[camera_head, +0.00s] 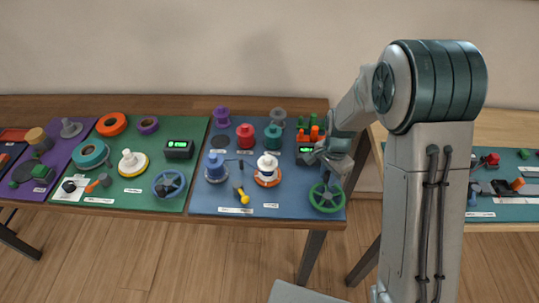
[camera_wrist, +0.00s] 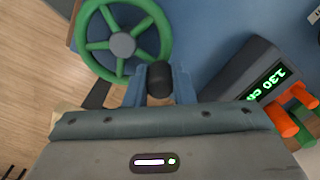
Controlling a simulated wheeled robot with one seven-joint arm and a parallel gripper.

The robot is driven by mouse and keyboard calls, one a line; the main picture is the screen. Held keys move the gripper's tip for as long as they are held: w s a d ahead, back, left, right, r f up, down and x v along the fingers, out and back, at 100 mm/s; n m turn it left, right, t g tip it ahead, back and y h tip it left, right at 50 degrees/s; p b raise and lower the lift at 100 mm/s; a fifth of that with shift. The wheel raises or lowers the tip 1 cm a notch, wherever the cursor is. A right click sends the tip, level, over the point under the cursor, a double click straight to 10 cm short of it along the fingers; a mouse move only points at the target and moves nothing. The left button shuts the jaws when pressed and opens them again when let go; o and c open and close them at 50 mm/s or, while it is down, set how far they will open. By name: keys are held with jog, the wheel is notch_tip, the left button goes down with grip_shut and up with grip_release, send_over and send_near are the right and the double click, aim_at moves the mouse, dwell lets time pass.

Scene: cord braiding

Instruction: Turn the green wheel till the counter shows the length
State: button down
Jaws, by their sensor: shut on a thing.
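The green wheel (camera_head: 326,210) lies at the front right corner of the blue mat, and in the wrist view its spoked rim and grey hub (camera_wrist: 122,44) show at upper left. My gripper (camera_wrist: 160,84) is shut on the wheel's dark knob (camera_wrist: 159,76), which stands between the blue fingers at the rim. In the head view my gripper (camera_head: 331,181) is over the far side of the wheel and partly hidden by my arm. The dark counter (camera_wrist: 245,72) shows green digits, turned in the view, that seem to read 130 cm; in the head view it (camera_head: 305,158) is partly hidden.
Orange and green pieces (camera_wrist: 285,120) stand close beside the counter. Several coloured spools, such as a red one (camera_head: 245,137), and a yellow-handled tool (camera_head: 242,195) are on the blue mat (camera_head: 205,203). A green mat with a blue wheel (camera_head: 168,184) is to the left.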

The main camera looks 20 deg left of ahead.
aim_at(341, 190)
jog(key=shift+w+d, duration=0.15)
jog(key=shift+d, duration=0.85)
jog(key=shift+s+d, duration=0.35)
jog(key=shift+d, duration=0.45)
jog(key=shift+s+d+b, duration=0.35)
jog(key=shift+s+d, duration=0.1)
jog(key=shift+d, duration=0.1)
